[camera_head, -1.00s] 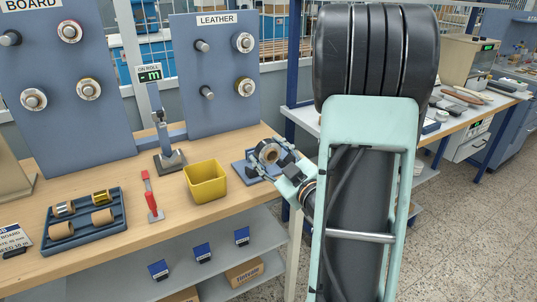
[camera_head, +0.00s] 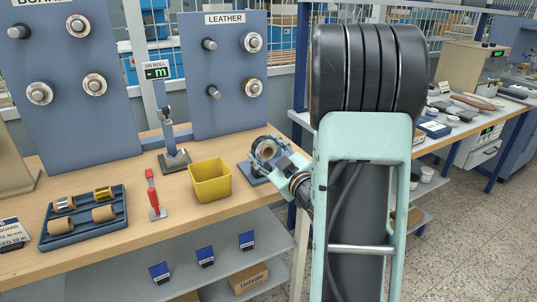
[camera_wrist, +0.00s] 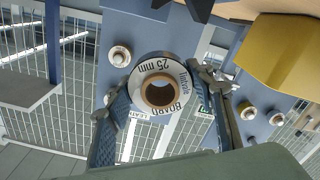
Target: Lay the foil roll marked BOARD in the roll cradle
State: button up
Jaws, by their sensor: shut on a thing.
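My gripper (camera_head: 264,150) is shut on a foil roll (camera_wrist: 158,91), whose white end ring reads "Board" and "25 mm" in the wrist view. A finger stands on each side of the roll. In the head view the roll (camera_head: 265,147) is above a small blue-grey stand (camera_head: 254,173) at the bench's right end. This may be the roll cradle; my gripper and the roll hide much of it. I cannot tell whether the roll touches it.
A yellow bin (camera_head: 211,181) stands just left of my gripper. A test stand (camera_head: 173,150), a red-handled tool (camera_head: 153,193) and a blue tray (camera_head: 118,217) of rolls are farther left. The LEATHER peg panel (camera_head: 232,95) rises behind.

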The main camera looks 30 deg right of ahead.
jog(key=shift+w+f+b, duration=0.5)
jog(key=shift+w, duration=0.4)
jog(key=shift+w+f+b, duration=0.15)
jog(key=shift+f+b, duration=0.1)
jog(key=shift+b, duration=0.05)
jog(key=shift+f+b, duration=1.2)
jog(key=shift+b, duration=0.4)
jog(key=o, duration=1.4)
